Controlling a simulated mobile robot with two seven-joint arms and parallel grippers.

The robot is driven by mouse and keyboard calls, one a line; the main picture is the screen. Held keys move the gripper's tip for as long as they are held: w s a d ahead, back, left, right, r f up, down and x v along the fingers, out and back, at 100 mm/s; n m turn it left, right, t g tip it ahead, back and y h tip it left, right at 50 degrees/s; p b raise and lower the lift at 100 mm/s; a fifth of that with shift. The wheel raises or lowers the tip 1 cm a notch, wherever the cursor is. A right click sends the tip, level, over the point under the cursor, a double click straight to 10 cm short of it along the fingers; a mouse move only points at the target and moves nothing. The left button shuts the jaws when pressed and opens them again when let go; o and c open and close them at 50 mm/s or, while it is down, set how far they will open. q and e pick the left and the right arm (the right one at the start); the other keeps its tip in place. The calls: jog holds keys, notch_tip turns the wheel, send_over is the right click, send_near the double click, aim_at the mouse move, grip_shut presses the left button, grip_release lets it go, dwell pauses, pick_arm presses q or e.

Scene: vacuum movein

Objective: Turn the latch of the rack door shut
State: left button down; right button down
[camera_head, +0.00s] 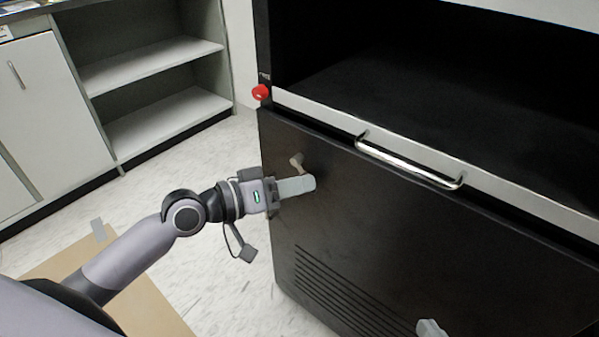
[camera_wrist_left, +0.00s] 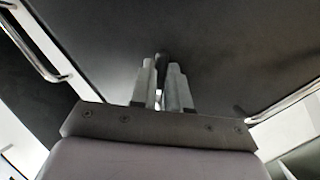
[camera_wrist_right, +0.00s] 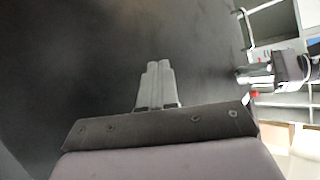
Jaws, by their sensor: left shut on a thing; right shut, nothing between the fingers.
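The black rack door (camera_head: 400,245) stands upright below the open rack bay. My right gripper (camera_wrist_right: 158,80) is shut and empty in front of the dark door panel. Only its pale fingertip shows at the bottom of the head view (camera_head: 430,327).
A chrome handle (camera_head: 410,165) runs along the metal strip above the door. A red knob (camera_head: 260,92) sits on the rack's left edge. Vent slots (camera_head: 335,300) mark the lower door.

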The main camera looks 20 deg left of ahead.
pick_arm(q)
jog(key=m+y+p, duration=0.1)
jog(key=m+p, duration=0.1)
jog(key=p, duration=0.1)
jog(key=a+m+y+p, duration=0.1)
jog(key=m+p, duration=0.1)
jog(key=p, duration=0.2)
jog(key=w+a+m+y+p, duration=0.1)
jog(key=m+p, duration=0.1)
jog(key=p, duration=0.2)
jog(key=shift+a+f+y, duration=0.15)
jog(key=shift+a+y, duration=0.05)
jog(key=shift+y, duration=0.1)
pick_arm(e)
jog(key=s+d+g+h, duration=0.1)
jog(key=s+d+h, duration=0.2)
jog(key=d, duration=0.5)
jog(key=shift+s+m+g+h, duration=0.3)
jog(key=shift+s, duration=0.05)
jog(key=shift+r, duration=0.1)
pick_arm(q)
jog(key=c, duration=1.4)
grip_release()
jog(key=shift+f, duration=0.1)
jog(key=shift+s, duration=0.1)
